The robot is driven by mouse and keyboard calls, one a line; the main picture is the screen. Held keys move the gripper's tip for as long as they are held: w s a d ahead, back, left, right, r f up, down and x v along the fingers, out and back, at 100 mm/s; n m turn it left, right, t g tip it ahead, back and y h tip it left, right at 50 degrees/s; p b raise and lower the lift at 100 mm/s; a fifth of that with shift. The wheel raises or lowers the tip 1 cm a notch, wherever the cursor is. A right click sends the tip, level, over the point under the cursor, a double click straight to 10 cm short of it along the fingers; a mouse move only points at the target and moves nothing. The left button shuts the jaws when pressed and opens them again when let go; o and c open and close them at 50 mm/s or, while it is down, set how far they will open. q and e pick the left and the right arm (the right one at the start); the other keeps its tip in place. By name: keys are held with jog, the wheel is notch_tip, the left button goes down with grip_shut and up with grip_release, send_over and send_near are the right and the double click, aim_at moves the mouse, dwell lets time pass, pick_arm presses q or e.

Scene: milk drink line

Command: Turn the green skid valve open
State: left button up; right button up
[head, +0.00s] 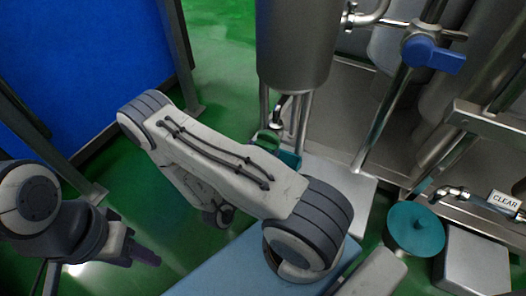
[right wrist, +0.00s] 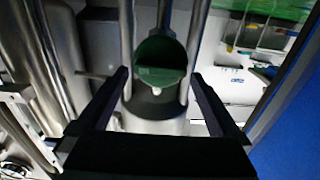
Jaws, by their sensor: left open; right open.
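A small green part (head: 268,138), which looks like the valve handle, shows below the steel tank in the head view, partly hidden behind my right arm. In the right wrist view, a rounded dark green part (right wrist: 160,62) with a small pale tip lies ahead, framed between the fingers of my right gripper (right wrist: 160,76). The fingers are open, with no contact visible; I cannot tell whether both views show the same part. My left gripper (head: 136,250) is open and empty at the lower left, away from the tank.
The steel tank (head: 295,45) stands on legs at the back. A blue valve handle (head: 433,55) sits on piping at upper right. A teal disc (head: 415,230) and a CLEAR sign (head: 506,201) are at right. Green floor (head: 222,45) is bare behind my right arm.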

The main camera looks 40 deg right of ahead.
jog(key=shift+x, duration=1)
jog(key=c, duration=1)
jog(key=shift+r+n+p, duration=0.2)
jog(key=shift+n+p, duration=0.4)
jog(key=shift+n, duration=0.1)
jog(key=n+p, duration=0.3)
jog(key=shift+a, duration=0.1)
jog(key=n+p, duration=0.3)
jog(key=shift+f+n, duration=0.1)
jog(key=shift+n, duration=0.3)
jog(key=n+p, duration=0.2)
jog(key=n, duration=0.2)
jog(key=shift+w+f+n, duration=0.1)
jog(key=shift+f+n, duration=0.05)
jog(key=shift+n, duration=0.15)
jog(key=n+p, duration=0.1)
jog(key=n, duration=0.4)
jog(key=shift+f, duration=0.2)
jog(key=shift+n, duration=0.3)
